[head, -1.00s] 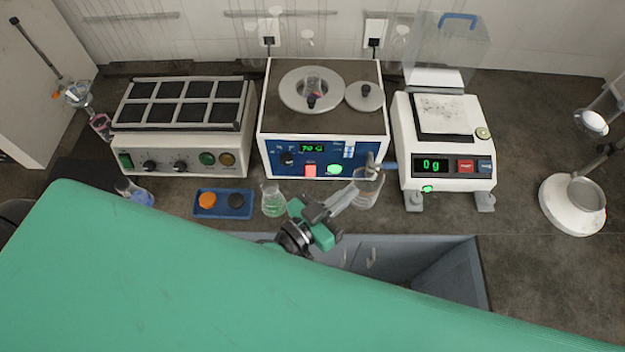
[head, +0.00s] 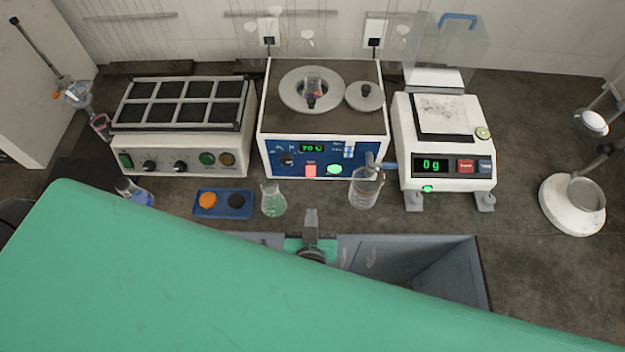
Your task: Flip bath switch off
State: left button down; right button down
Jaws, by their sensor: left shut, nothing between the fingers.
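The water bath (head: 272,125) stands in the middle of the bench with a blue front panel (head: 275,170). Its display (head: 312,148) glows green and reads about 70 C. A red-pink switch (head: 310,170) shows bright on the panel, and an oval green light (head: 334,169) glows to its right. My left gripper (head: 311,214) is shut and empty, in front of the bath and below the red switch, apart from the panel. My green arm hides the lower part of the view. My right gripper does not show.
A green-liquid flask (head: 273,203) and a blue tray (head: 221,212) stand left of my gripper. A beaker (head: 364,190) stands to its right under the bath's tap. A balance (head: 445,178) is further right.

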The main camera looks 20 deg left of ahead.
aim_at(313, 173)
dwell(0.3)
pick_arm(q)
jog(key=p+x, duration=0.2)
jog(key=x, duration=1.1)
jog(key=shift+r, duration=0.1)
jog(key=shift+w+a+f, duration=0.15)
jog(key=shift+w+f, duration=0.1)
jog(key=shift+w, duration=0.25)
jog(key=shift+f, duration=0.1)
jog(key=shift+f, duration=0.15)
jog(key=shift+w+t, duration=0.1)
jog(key=shift+t, duration=0.2)
jog(key=shift+r, duration=0.2)
